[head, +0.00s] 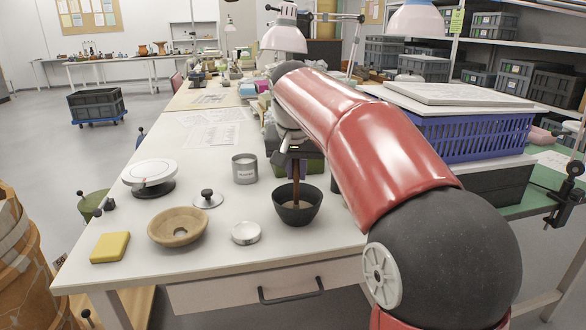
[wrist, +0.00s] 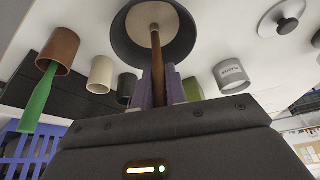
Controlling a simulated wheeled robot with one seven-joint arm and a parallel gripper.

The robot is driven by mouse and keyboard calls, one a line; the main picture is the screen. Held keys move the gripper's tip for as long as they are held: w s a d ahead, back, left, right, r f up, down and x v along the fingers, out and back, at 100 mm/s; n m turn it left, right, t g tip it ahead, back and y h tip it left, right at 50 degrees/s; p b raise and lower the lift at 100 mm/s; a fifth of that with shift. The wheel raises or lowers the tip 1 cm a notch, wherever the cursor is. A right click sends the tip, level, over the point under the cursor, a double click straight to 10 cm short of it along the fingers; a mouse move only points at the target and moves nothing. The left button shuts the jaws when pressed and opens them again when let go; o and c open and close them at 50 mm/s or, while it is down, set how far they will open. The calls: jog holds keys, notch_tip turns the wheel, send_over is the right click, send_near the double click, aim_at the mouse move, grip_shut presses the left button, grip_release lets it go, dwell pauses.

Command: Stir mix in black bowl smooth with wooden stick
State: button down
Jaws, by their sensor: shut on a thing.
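The black bowl (head: 297,207) stands on the white table near its front edge, with a brownish mix (head: 297,206) low inside. My gripper (head: 296,166) is above the bowl, shut on the wooden stick (head: 296,190), which points down into the bowl. In the wrist view the bowl (wrist: 125,40) is at the top, and the stick (wrist: 156,55) runs from between my purple-padded fingers (wrist: 165,88) to the mix. The stick's lower end seems to reach the mix. How smooth the mix is cannot be told.
In the wrist view, a brown cup (wrist: 60,50) holds a green-handled tool (wrist: 38,100).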

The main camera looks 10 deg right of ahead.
jog(key=shift+d, duration=0.15)
jog(key=shift+r, duration=4.8)
